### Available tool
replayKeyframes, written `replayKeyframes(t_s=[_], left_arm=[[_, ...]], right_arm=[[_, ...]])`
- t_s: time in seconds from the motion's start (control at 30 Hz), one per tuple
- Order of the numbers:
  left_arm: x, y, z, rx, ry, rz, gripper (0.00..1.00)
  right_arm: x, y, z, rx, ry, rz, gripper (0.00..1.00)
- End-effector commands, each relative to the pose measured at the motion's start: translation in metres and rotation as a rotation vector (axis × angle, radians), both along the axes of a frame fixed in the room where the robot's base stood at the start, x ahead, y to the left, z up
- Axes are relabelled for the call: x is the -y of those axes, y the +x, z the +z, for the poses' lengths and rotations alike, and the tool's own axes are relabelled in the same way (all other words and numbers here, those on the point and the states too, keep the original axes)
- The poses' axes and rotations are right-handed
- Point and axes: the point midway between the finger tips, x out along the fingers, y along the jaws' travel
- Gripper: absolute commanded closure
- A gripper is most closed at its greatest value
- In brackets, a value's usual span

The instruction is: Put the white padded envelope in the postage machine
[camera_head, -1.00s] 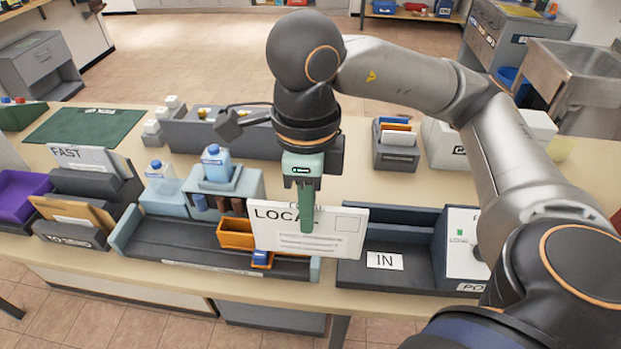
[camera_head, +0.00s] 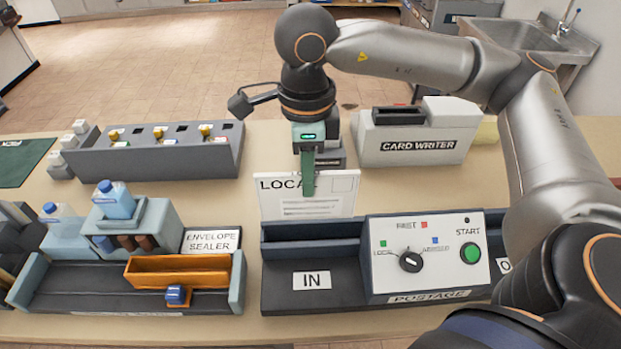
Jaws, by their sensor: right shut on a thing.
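A white padded envelope (camera_head: 335,193) marked "LOCAL" hangs upright from my right gripper (camera_head: 308,185), which is shut on it near its middle. The green fingers cover part of the lettering. The postage machine (camera_head: 430,256) stands below and to the right. It has a dark tray (camera_head: 345,295) labelled "IN", a dial, coloured marks for local, fast and abroad, and a green START button (camera_head: 470,253). The envelope shows just behind the IN side, above the tray's back wall; its lower edge looks close to that wall, and I cannot tell whether they touch. My left gripper is not in view.
The envelope sealer (camera_head: 150,285), with an orange holder, stands left of the postage machine. A card writer (camera_head: 420,135) stands behind on the right. A grey unit with yellow-topped parts (camera_head: 155,150) lies behind the sealer. Bare table shows between these machines.

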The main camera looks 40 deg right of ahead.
Motion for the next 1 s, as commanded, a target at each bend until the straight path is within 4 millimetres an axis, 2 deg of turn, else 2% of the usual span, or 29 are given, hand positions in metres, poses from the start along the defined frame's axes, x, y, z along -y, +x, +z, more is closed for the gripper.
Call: replayKeyframes(t_s=[0.27, 0.67, 1.0], left_arm=[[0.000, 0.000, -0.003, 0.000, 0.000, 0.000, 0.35], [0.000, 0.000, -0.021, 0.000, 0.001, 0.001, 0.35], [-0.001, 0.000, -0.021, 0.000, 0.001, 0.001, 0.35]], right_arm=[[0.002, 0.004, -0.006, 0.002, -0.002, 0.012, 1.00], [0.003, 0.004, -0.038, 0.002, -0.002, 0.010, 1.00], [0.002, 0.004, -0.039, 0.003, -0.002, 0.010, 1.00]])
